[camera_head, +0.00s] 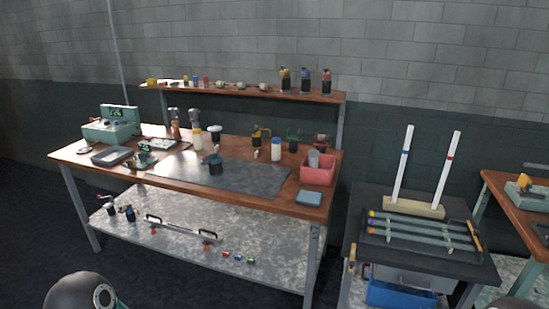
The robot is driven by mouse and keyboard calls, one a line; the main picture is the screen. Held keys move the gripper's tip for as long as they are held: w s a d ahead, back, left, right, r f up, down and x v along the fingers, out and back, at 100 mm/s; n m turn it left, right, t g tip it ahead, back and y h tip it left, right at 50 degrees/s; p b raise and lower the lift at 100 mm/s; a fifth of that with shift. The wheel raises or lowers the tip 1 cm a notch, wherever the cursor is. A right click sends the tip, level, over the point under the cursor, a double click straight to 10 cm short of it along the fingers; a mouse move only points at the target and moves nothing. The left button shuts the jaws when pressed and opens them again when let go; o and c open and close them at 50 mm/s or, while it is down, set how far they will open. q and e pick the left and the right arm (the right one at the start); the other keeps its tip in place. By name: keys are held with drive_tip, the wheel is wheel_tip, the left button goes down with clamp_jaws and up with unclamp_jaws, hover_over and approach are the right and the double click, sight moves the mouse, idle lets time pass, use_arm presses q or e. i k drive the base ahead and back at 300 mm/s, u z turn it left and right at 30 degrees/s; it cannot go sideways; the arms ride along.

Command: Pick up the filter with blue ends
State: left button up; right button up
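I cannot clearly pick out a filter with blue ends at this size. Small pieces with coloured parts lie at the front of the lower shelf, among them a bluish one (238,257). The rack on the black table at right holds long grey tubes (420,225) with coloured ends; one end looks blue or purple. Neither gripper is in view.
The wooden workbench (75,153) carries a dark mat (250,178), a red bin (318,175), bottles and instruments. Its lower shelf (180,262) is mostly bare. The black table (365,200) bears two upright white tubes in a wooden block (413,207). Dark floor separates the tables.

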sight(276, 142)
drive_tip(key=u, duration=0.75)
drive_tip(key=k, duration=0.1)
drive_tip(key=z, duration=0.1)
drive_tip(key=i, duration=1)
drive_tip(key=z, duration=0.05)
